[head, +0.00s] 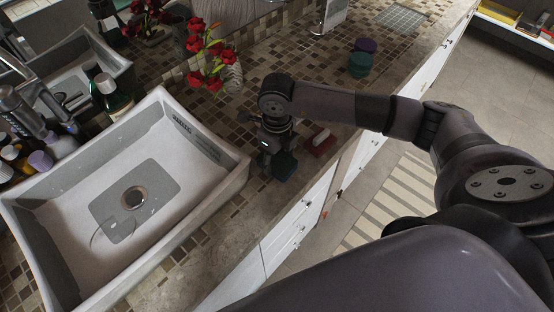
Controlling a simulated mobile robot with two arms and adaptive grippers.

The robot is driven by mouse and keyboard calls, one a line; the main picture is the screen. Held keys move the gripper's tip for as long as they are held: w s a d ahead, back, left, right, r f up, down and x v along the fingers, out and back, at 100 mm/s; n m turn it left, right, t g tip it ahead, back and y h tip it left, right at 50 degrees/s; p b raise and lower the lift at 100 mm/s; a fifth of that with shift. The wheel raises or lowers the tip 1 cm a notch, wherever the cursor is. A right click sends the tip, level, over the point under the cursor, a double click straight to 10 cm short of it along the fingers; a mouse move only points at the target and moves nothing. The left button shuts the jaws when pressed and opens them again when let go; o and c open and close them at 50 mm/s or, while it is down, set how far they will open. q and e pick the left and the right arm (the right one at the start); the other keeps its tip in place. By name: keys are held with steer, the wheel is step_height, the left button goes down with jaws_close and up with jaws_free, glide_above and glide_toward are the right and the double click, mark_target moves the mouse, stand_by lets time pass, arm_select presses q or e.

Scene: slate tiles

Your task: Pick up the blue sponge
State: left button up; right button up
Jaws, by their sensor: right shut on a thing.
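My right gripper (275,144) points down over the counter strip just right of the sink. It is shut on a dark blue-green block, which I take to be the blue sponge (284,166). The sponge shows just below the fingers, close to the counter's front edge. I cannot tell whether it still touches the counter. The fingers and wrist hide part of it. My left gripper is not in view.
A red object with a pale top (321,142) lies close to the right of the gripper. A white sink (225,178) stands to the left. A vase with red flowers (232,78) is behind. A purple-and-green stack (361,64) stands farther along the counter (400,60).

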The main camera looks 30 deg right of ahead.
mark_target(277, 159)
step_height(277, 159, up, 20)
steer(key=b, duration=0.2)
steer(key=shift+b, duration=0.4)
steer(key=shift+o, duration=0.6)
